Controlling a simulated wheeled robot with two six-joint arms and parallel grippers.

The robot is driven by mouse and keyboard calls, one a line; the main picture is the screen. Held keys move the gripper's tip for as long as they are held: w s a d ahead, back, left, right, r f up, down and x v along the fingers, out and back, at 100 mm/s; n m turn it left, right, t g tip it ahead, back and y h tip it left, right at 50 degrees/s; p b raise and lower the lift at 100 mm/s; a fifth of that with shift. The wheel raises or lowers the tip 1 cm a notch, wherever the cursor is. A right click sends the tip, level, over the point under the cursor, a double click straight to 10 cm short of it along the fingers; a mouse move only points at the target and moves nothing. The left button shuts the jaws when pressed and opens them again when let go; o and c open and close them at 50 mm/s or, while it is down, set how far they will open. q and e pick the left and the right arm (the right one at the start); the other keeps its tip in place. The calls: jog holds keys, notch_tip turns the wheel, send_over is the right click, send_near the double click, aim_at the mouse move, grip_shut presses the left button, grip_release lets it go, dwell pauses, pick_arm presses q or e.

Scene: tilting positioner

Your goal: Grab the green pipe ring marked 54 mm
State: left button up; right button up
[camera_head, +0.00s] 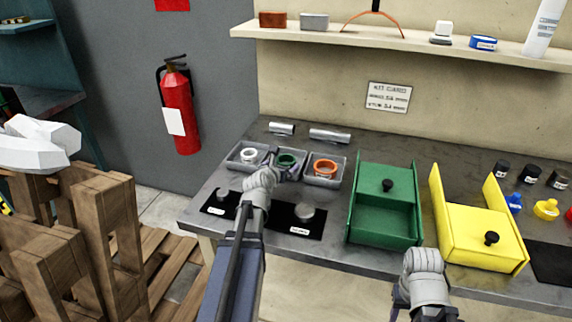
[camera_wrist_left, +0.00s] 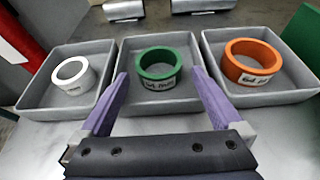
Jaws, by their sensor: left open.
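The green pipe ring (camera_wrist_left: 158,66) lies in the middle grey tray (camera_wrist_left: 186,102) with a label on its near side; the label is too blurred to read surely. In the head view the green ring (camera_head: 287,160) shows just beyond my left gripper (camera_head: 277,160). In the wrist view my left gripper (camera_wrist_left: 157,88) is open and empty, its purple fingers reaching over the near part of the middle tray, one on each side of the ring's near edge. My right gripper (camera_head: 425,262) is at the front edge of the bench; its fingers are not clear.
A white ring (camera_wrist_left: 73,75) sits in the left tray and an orange ring (camera_wrist_left: 252,62) in the right tray. Metal cylinders (camera_head: 330,135) lie behind. A green bin (camera_head: 385,228) and a yellow bin (camera_head: 470,220) stand to the right.

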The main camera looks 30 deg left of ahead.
aim_at(288, 158)
pick_arm(q)
jog(key=x, duration=0.1)
jog(key=b+x, duration=0.1)
jog(key=x, duration=0.3)
jog(key=shift+w+a+r, duration=0.1)
jog(key=shift+a+r, duration=0.05)
jog(key=shift+r, duration=0.15)
jog(key=c, duration=1.4)
jog(key=shift+r, duration=0.15)
notch_tip(288, 158, up, 10)
jog(key=p, duration=1)
